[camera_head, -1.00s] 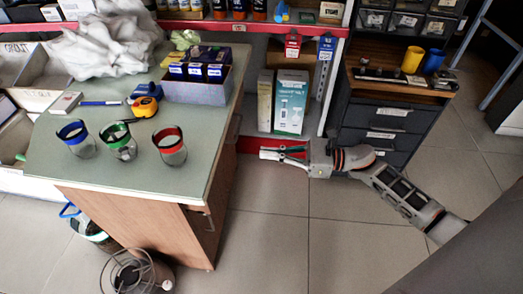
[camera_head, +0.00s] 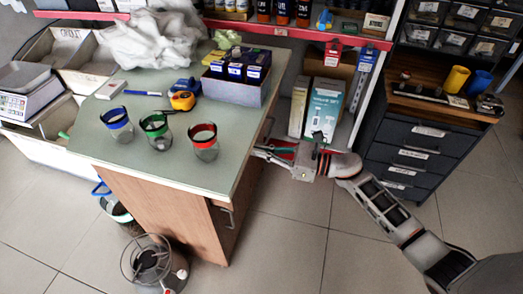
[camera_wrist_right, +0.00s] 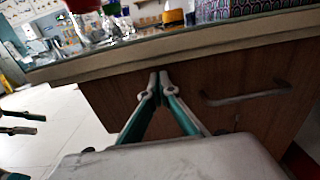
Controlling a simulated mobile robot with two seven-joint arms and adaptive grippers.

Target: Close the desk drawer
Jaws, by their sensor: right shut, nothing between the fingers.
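The desk (camera_head: 158,84) has a green top and brown wooden sides. In the right wrist view, a brown wooden front with a grey bar handle (camera_wrist_right: 245,98) sits under the edge of the desk top. I cannot tell how far the drawer stands out. My right gripper (camera_head: 262,152) is beside the desk's right edge, below the top. In the wrist view its fingertips (camera_wrist_right: 160,78) are together and empty, in front of the wooden front and left of the handle. A lower handle (camera_head: 228,216) shows on the desk's side. My left gripper is not in the head view.
Three banded glasses (camera_head: 158,130), an orange tape measure (camera_head: 183,98) and a box of dark cartons (camera_head: 238,80) stand on the desk. A dark drawer cabinet (camera_head: 420,140) is at right. A round metal heater (camera_head: 152,262) stands in front. Floor to the right is clear.

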